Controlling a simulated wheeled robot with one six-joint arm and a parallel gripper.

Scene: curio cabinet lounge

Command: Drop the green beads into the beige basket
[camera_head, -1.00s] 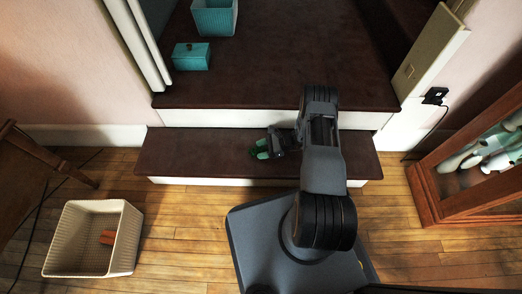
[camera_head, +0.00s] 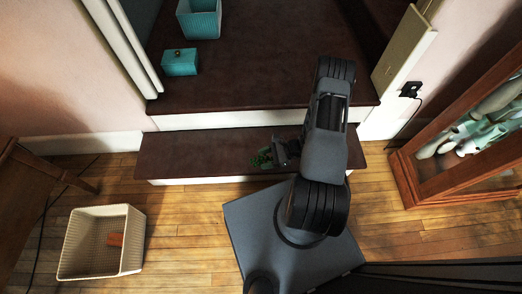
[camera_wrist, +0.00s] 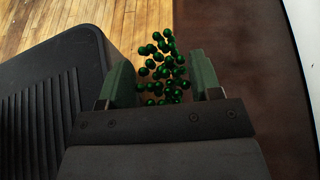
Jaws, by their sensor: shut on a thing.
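The green beads (camera_wrist: 163,62) hang in a loose cluster between the two fingers of my gripper (camera_wrist: 163,85) in the wrist view. The jaws are shut on them. In the head view the beads (camera_head: 262,158) show at the tip of my gripper (camera_head: 274,156), over the lower dark step. The beige basket (camera_head: 75,243) stands on the wooden floor at the lower left, well apart from my gripper.
The dark carpeted steps (camera_head: 200,150) rise behind my gripper. A teal box (camera_head: 180,62) and a teal basket (camera_head: 203,28) stand on the upper level. A wooden glass cabinet (camera_head: 440,185) is at right and a wooden chair (camera_head: 35,170) at left. Floor between basket and my base is clear.

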